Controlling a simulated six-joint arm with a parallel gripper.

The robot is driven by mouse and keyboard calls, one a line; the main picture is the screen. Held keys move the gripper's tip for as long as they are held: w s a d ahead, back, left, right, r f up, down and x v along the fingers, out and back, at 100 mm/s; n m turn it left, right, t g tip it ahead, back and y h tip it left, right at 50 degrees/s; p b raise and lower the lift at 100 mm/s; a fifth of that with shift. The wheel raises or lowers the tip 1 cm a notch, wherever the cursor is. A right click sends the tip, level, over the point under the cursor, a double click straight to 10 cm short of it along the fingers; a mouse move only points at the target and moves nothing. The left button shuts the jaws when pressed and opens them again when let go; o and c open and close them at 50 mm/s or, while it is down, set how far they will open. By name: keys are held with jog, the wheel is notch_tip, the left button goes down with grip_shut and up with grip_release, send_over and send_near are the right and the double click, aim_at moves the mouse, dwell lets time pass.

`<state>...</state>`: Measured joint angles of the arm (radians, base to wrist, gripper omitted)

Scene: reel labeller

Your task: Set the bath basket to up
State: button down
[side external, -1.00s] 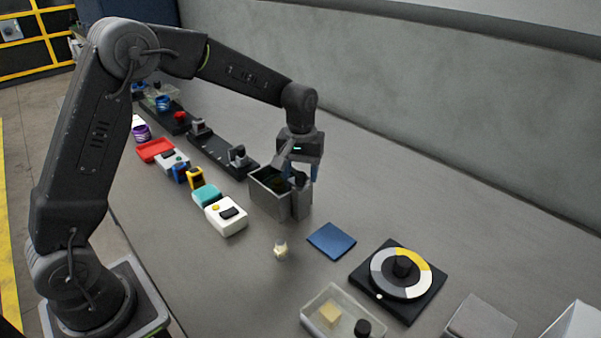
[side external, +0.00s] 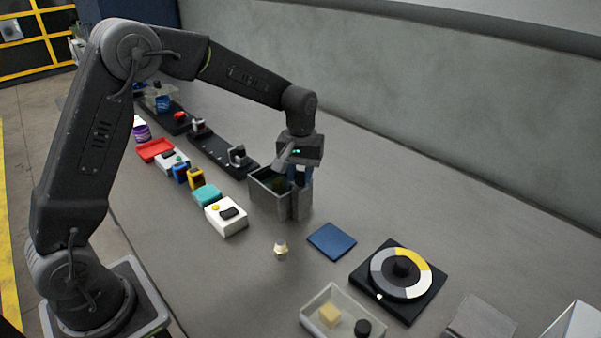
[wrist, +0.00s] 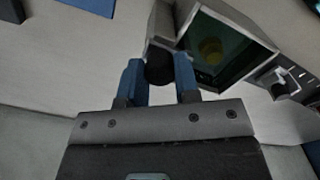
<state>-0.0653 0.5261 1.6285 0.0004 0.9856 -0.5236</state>
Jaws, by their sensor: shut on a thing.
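The bath (side external: 268,200) is a grey open box on the table. In the wrist view the bath (wrist: 245,30) holds dark green liquid with a round yellowish shape in it, perhaps the basket (wrist: 211,50); its height is hard to tell. A black knob (wrist: 159,68) stands at the bath's side, on a grey housing. My gripper (wrist: 160,82) has its blue fingers on both sides of this knob and is shut on it. In the side view my gripper (side external: 300,178) is at the bath's right end, and its fingers hide the knob.
A blue mat (side external: 332,241), a small pale piece (side external: 281,249), a dial with a yellow and grey ring (side external: 402,270) and a clear tray (side external: 343,312) lie nearer the camera. A white box with buttons (side external: 227,216) is left of the bath. Dark rails (side external: 222,154) run behind.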

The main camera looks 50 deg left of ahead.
jog(key=shift+r, duration=0.1)
notch_tip(320, 180, up, 7)
jog(key=shift+f, duration=0.2)
jog(key=c, duration=1.3)
grip_release()
jog(key=shift+r, duration=0.1)
jog(key=o, duration=0.5)
jog(key=shift+c, duration=0.2)
notch_tip(320, 180, up, 14)
jog(key=shift+f, duration=0.25)
